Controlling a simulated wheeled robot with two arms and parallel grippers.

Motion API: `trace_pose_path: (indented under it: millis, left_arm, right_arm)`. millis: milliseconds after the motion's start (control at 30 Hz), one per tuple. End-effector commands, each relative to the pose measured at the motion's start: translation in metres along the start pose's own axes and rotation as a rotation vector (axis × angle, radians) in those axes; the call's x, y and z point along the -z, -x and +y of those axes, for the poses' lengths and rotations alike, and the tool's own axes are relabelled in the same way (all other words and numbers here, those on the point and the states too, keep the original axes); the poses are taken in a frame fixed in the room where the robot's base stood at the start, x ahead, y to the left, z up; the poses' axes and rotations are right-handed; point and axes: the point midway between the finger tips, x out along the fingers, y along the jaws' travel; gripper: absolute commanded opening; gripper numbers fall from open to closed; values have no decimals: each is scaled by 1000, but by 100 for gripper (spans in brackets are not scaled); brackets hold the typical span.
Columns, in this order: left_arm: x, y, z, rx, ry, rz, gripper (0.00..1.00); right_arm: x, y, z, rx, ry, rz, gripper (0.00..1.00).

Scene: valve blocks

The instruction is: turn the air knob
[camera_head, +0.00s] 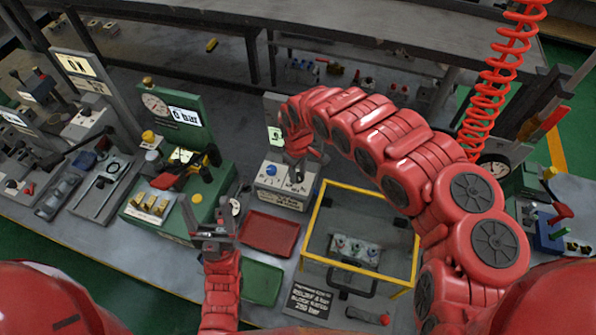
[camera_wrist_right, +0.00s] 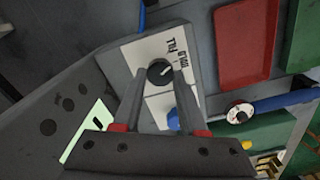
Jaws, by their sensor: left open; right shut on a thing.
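The air knob looks to be the small black round knob (camera_wrist_right: 160,72) with a white pointer line on a pale-topped grey box (camera_head: 285,187). Printed labels surround it, and a blue button (camera_wrist_right: 173,119) sits beside it. My right gripper (camera_wrist_right: 160,75) is shut on the knob, one finger on each side. In the head view my right gripper (camera_head: 297,165) reaches down onto the box and largely hides the knob. My left gripper (camera_head: 212,210) is open and empty, left of the box, near the green valve block's front corner.
A green block (camera_head: 215,185) with a gauge and "0 bar" display (camera_head: 185,116) stands left. A red tray (camera_head: 268,234) and green tray (camera_head: 262,281) lie in front of the box. A yellow-framed case (camera_head: 308,238) stands right. A red coiled hose (camera_head: 497,75) hangs behind.

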Motion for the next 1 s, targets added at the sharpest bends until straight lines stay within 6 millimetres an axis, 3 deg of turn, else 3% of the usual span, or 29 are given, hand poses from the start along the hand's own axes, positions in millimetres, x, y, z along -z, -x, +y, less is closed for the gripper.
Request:
trace_pose_path:
  millis: [400, 1000]
  left_arm:
    - [0, 1, 0, 0, 0, 0, 72]
    - [0, 1, 0, 0, 0, 0, 72]
  right_arm:
    - [-1, -1, -1, 2, 247, -1, 0]
    - [-1, 0, -1, 0, 309, -2, 0]
